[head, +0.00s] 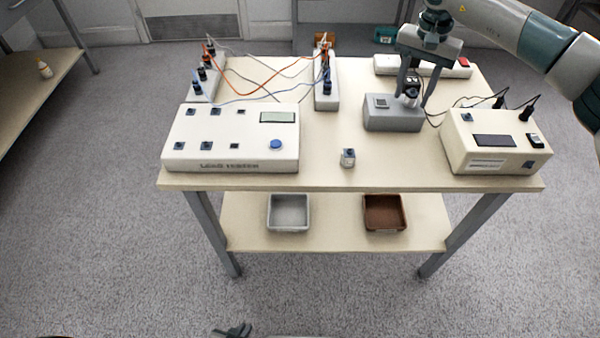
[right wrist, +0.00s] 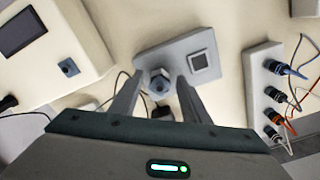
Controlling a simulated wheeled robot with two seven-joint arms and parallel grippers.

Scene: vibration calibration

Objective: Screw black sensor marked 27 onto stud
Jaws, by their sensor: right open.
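A small silver-and-dark cylindrical piece (head: 410,92) stands on the grey block (head: 392,118), at its right part. It also shows in the right wrist view (right wrist: 159,84). I cannot read a number on it, and the stud itself cannot be told apart. My right gripper (head: 413,97) is open and points down, its fingers on either side of this piece with gaps visible in the right wrist view (right wrist: 157,80). A second small silver piece with a dark top (head: 347,158) stands alone near the table's front edge. A dark part of my left gripper (head: 232,330) shows at the bottom edge.
A cream meter box (head: 495,155) with cables stands right of the block. A lead tester (head: 231,150) is at the front left. Jack strips with coloured leads (head: 325,95) stand behind it. A grey tray (head: 288,228) and a brown tray (head: 384,228) sit on the lower shelf.

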